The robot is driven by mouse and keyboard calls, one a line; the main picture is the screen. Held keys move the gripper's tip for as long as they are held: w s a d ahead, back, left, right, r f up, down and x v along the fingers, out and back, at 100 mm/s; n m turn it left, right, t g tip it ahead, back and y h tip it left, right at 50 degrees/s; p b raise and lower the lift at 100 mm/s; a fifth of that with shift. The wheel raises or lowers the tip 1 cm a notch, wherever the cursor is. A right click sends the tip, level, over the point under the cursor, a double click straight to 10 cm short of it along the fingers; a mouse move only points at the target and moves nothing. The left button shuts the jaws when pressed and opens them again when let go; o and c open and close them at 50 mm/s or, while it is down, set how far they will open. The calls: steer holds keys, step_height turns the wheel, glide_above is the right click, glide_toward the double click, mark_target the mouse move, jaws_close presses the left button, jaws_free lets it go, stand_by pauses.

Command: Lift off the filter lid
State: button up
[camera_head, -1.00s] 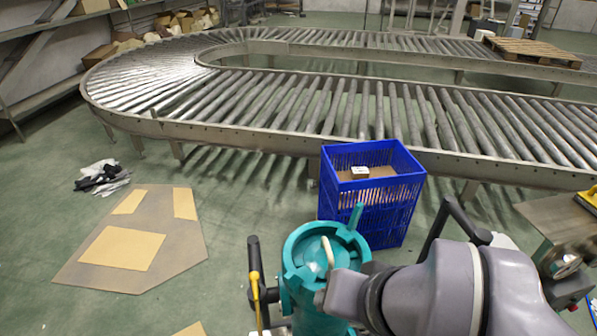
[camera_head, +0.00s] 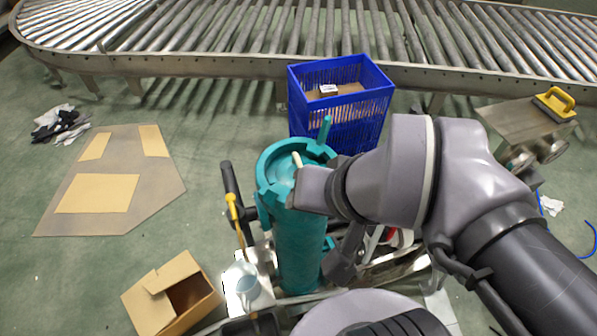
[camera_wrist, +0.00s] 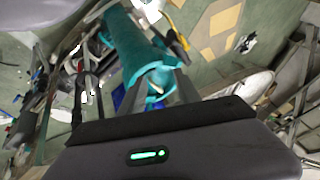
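The teal filter housing (camera_head: 298,250) is an upright cylinder in the middle of the head view. Its round teal lid (camera_head: 277,168) sits on top, with a pale curved handle (camera_head: 297,160) and a teal upright lever (camera_head: 325,131) at the rim. My gripper is at the lid's right side in the head view, where my grey wrist hides the fingers and part of the lid. In the wrist view, my gripper (camera_wrist: 158,94) has its two dark fingers apart, with the pale handle and teal rim showing between or just beyond them. Contact cannot be told.
A blue crate (camera_head: 378,87) stands close behind the housing. A black-handled post with a yellow lever (camera_head: 234,210) is at its left. An open cardboard box (camera_head: 150,305) lies front left. The roller conveyor (camera_head: 200,66) crosses the back. Green floor at left is mostly free.

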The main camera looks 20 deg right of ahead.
steer(key=w+d+r+n+p, duration=0.2)
steer(key=w+d+p, duration=0.1)
steer(key=w, duration=0.5)
steer(key=n+g+p, duration=0.1)
steer(key=n+p, duration=0.1)
glide_toward(300, 162)
steer(key=b+x, duration=0.7)
steer(key=x, duration=0.4)
steer(key=shift+s, duration=0.1)
steer(key=shift+r, duration=0.1)
steer(key=shift+c, duration=0.5)
jaws_close()
